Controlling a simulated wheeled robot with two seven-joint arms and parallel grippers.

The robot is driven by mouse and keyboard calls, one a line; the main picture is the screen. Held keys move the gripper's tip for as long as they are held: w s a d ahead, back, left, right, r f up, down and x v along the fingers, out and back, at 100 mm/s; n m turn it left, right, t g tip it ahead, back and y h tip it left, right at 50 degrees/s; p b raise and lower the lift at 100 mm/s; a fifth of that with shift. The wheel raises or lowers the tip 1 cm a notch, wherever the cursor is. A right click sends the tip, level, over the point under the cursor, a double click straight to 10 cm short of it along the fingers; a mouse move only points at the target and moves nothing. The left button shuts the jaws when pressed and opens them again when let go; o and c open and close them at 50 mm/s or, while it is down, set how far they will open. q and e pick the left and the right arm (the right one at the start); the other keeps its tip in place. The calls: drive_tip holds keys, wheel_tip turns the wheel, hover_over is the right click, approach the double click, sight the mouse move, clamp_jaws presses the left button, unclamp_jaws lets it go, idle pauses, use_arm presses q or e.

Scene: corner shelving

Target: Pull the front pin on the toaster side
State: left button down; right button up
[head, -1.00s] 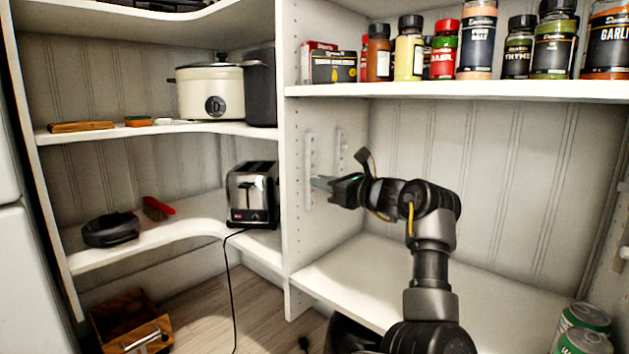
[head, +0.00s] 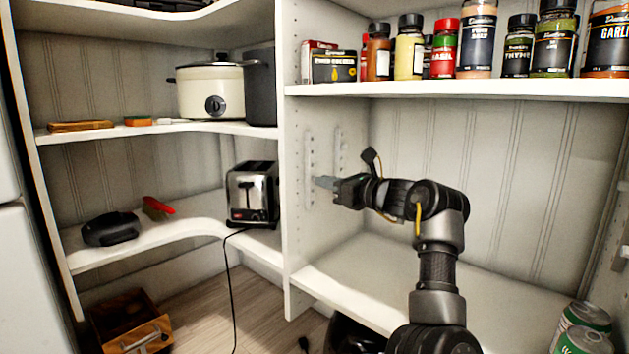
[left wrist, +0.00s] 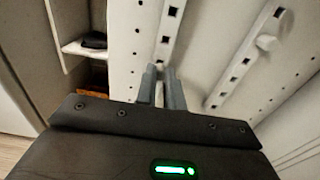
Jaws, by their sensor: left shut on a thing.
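My left gripper (head: 323,182) is beside the divider wall next to the toaster (head: 252,195). In the left wrist view its two grey fingers (left wrist: 161,88) are close together, shut on a small pale piece, the front pin (left wrist: 159,92), which is mostly hidden between them. The front slotted strip (left wrist: 172,22) on the wall is just beyond the fingertips; I cannot tell whether the pin still touches it. A second slotted strip (left wrist: 238,68) lies to the right, with a white pin (left wrist: 267,42) sticking out of it. My right gripper is not in view.
Spice jars (head: 410,50) stand on the shelf above my arm. The shelf board (head: 360,270) below the gripper is clear, with green cans (head: 583,325) at its right end. The divider's front edge (head: 287,220) is close left of the gripper.

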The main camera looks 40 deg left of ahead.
use_arm(q)
drive_tip(key=d+b, duration=0.2)
drive_tip(key=d, duration=0.2)
drive_tip(key=shift+d, duration=0.25)
idle(0.5)
idle(0.4)
